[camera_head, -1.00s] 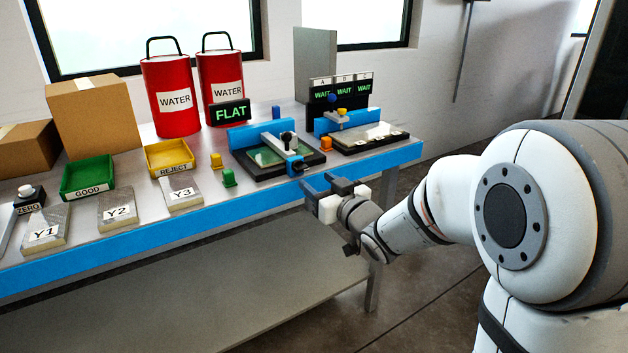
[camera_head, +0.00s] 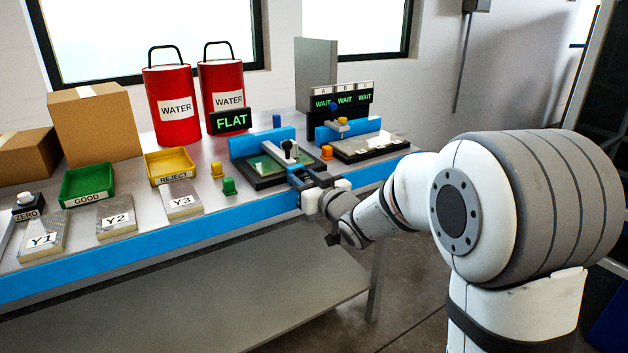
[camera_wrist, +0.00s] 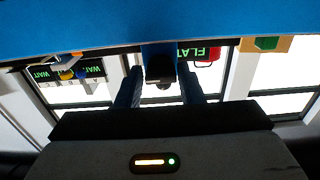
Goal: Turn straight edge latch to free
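The bar's front end is at the table's front edge, partly hidden by my gripper (camera_head: 308,178). In the wrist view, which is upside down, a blue piece with a dark block (camera_wrist: 160,70), seemingly the latch, hangs below the blue edge. My gripper's two fingers (camera_wrist: 161,88) are apart, one on each side of that block, with small gaps showing. Whether they touch it or overlap it in depth I cannot tell.
The blue front edge of the table (camera_head: 130,247) runs just by my gripper. A second station (camera_head: 362,146) with WAIT displays is to the right. The floor in front is clear.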

